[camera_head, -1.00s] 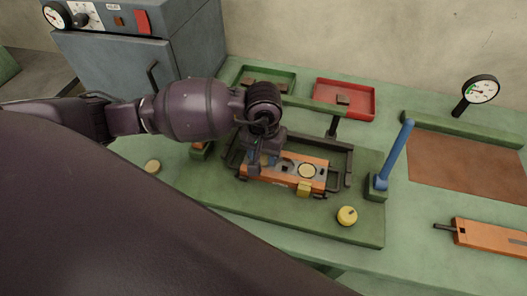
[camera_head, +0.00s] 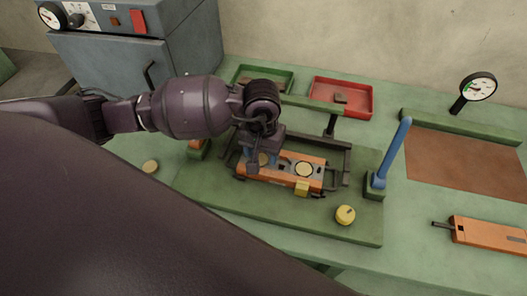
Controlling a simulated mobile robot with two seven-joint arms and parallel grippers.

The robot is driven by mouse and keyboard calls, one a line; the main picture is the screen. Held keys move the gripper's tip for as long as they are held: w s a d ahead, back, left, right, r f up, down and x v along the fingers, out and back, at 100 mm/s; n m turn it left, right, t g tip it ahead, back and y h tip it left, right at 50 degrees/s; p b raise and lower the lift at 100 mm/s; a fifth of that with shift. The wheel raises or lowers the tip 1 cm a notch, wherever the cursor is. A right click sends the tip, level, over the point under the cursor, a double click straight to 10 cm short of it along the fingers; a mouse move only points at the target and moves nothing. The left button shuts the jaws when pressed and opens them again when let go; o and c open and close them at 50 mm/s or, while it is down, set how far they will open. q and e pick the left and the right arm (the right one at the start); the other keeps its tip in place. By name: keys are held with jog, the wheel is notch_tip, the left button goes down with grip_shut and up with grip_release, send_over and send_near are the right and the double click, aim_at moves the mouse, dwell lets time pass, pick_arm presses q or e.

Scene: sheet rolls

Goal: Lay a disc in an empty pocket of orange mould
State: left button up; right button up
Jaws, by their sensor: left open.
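The orange mould (camera_head: 300,183) sits in a dark frame on the green base plate. A pale disc (camera_head: 304,170) lies in its right pocket. Another pale disc (camera_head: 263,160) shows at the mould's left part, beside my gripper's fingers; the fingers partly hide it. A dark round pocket is partly visible between the two. My left gripper (camera_head: 254,166) is open, pointing down over the mould's left end. A loose pale disc (camera_head: 150,167) lies on the bench at the left. My right gripper is not in view.
A green tray (camera_head: 263,76) and a red tray (camera_head: 357,99) stand behind. A second orange mould (camera_head: 488,234) lies at the right. A gauge (camera_head: 479,87) stands at the back right.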

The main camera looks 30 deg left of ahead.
pick_arm(q)
notch_tip(320, 180, up, 10)
jog(key=shift+r, duration=0.2)
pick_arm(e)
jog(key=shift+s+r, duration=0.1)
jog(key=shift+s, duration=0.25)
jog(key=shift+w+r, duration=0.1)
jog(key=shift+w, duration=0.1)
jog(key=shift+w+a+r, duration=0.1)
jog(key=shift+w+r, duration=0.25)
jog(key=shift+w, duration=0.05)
pick_arm(q)
jog(key=shift+s+f, duration=0.1)
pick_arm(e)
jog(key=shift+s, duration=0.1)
